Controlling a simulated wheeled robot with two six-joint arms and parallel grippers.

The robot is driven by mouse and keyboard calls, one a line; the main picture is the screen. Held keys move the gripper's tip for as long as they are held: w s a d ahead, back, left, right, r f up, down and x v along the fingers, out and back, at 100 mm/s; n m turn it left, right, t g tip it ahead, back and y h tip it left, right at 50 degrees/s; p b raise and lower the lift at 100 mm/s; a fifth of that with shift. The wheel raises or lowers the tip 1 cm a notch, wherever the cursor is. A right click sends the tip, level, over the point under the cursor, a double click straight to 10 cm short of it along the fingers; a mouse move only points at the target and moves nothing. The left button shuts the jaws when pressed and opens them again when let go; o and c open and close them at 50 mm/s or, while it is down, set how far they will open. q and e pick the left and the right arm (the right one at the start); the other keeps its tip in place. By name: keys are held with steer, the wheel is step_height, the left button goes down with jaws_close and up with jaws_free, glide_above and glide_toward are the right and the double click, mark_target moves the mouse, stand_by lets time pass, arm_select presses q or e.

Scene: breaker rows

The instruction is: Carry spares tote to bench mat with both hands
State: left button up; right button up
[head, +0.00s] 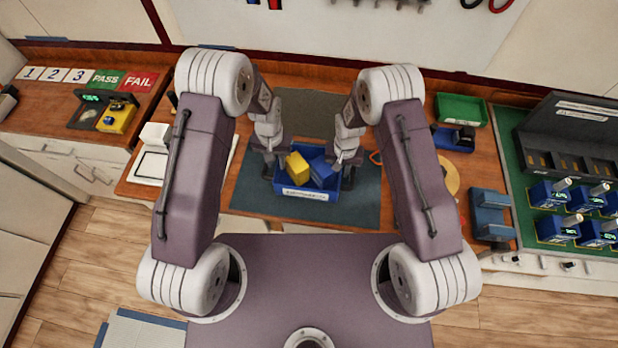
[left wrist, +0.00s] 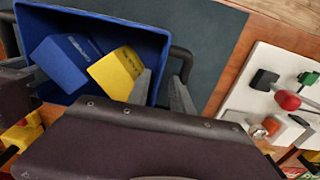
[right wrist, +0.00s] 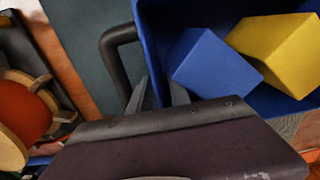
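The blue spares tote (head: 334,186) holds yellow and blue blocks and is upright over the dark teal bench mat (head: 250,204). I cannot tell whether its base touches the mat. My left gripper (head: 272,165) is at its left end; in the left wrist view its fingers (left wrist: 160,88) stand apart on either side of the tote's end wall (left wrist: 164,58), beside a black handle (left wrist: 183,62). My right gripper (head: 345,167) is at the right end; in the right wrist view its fingers (right wrist: 158,92) stand apart across that wall, beside another black handle (right wrist: 112,50). Both grippers look open.
A white tray (head: 150,165) lies left of the mat. To the right are a green tray (head: 461,109), a blue holder (head: 490,213) and a round tan item (head: 447,177). A black rack (head: 575,130) stands further right. Bare mat shows left and right of the tote.

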arm_select(q)
steer(key=shift+r, duration=0.2)
arm_select(e)
step_height(320, 180, up, 12)
stand_by(0.7)
